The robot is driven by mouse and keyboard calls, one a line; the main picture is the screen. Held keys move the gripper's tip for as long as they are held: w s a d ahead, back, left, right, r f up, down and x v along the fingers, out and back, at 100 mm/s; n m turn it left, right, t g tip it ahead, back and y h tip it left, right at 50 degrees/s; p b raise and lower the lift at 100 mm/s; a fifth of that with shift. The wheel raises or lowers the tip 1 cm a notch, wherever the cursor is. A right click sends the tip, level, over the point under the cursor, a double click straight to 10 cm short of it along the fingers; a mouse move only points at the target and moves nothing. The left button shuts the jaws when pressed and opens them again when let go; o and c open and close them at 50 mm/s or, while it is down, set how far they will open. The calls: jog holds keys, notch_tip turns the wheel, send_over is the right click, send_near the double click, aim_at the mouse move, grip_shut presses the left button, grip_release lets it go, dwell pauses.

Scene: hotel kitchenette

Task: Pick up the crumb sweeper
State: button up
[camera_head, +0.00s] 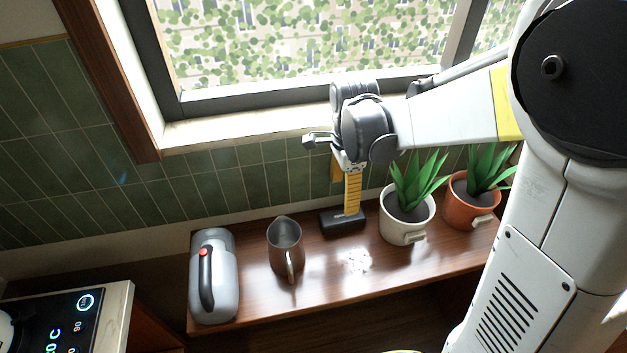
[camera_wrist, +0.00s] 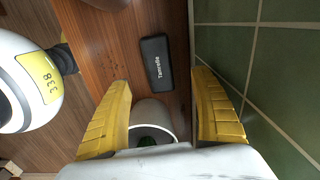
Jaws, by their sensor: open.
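A flat black block with white lettering, which I take for the crumb sweeper (camera_head: 340,225), lies on the wooden shelf near the tiled wall. In the wrist view the crumb sweeper (camera_wrist: 157,62) shows whole, with its long side roughly along the wall. My gripper (camera_head: 346,195) points down above it, and its yellow finger overlaps the block in the head view. In the wrist view my gripper (camera_wrist: 163,80) is open, its yellow fingers to either side of the block. Nothing is held. The exact height gap cannot be told.
On the wooden shelf (camera_head: 300,300) stand a grey canister with a red button (camera_head: 222,285), a metal pitcher (camera_head: 285,245), a white potted plant (camera_head: 401,229) and an orange potted plant (camera_head: 470,210). The green tiled wall (camera_wrist: 270,70) is close to one finger. Small specks lie on the shelf.

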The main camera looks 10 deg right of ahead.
aim_at(343, 215)
notch_tip(343, 215, down, 5)
jog(key=shift+d+f+b, duration=0.15)
jog(key=shift+b, duration=0.85)
notch_tip(343, 215, down, 6)
jog(key=b, duration=0.3)
jog(key=shift+s, duration=0.1)
jog(key=shift+r, duration=0.25)
jog(key=shift+c, duration=0.5)
jog(key=c, duration=1.2)
